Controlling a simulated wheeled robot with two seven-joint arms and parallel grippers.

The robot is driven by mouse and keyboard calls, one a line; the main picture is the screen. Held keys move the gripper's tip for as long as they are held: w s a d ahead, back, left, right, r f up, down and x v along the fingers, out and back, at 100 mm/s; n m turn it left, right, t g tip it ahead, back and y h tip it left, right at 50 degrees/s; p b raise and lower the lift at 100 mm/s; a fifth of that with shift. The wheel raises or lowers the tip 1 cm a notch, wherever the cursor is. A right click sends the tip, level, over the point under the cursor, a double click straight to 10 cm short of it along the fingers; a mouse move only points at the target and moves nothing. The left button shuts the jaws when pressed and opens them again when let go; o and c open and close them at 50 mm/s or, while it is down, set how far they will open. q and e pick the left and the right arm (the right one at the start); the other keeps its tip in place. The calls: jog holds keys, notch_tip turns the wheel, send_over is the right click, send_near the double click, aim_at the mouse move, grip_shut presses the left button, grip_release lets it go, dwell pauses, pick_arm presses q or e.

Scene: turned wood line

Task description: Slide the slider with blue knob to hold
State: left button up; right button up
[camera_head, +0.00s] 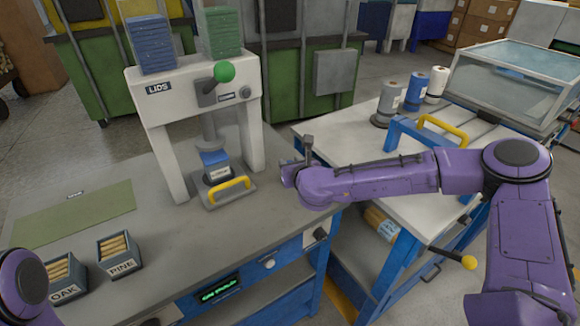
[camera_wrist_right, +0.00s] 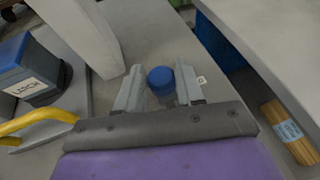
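The slider's blue knob (camera_wrist_right: 160,80) shows in the right wrist view as a round blue cap on the grey bench top. In the head view my right gripper (camera_head: 298,163) is over the bench's right edge and the knob is hidden. My left gripper is out of view; only part of that arm shows at bottom left.
The white press (camera_head: 180,128) with a green-knobbed lever (camera_head: 223,72) stands left of my right gripper. A yellow handle (camera_head: 229,192) is at its base. OAK and PINE boxes (camera_head: 121,263) sit at front left. A second table (camera_head: 345,146) stands beyond a gap at right.

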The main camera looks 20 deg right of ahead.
jog(key=o, duration=0.3)
jog(key=shift+w, duration=0.15)
jog(key=shift+a+f, duration=0.1)
jog(key=b+v, duration=0.1)
jog(key=v, duration=0.9)
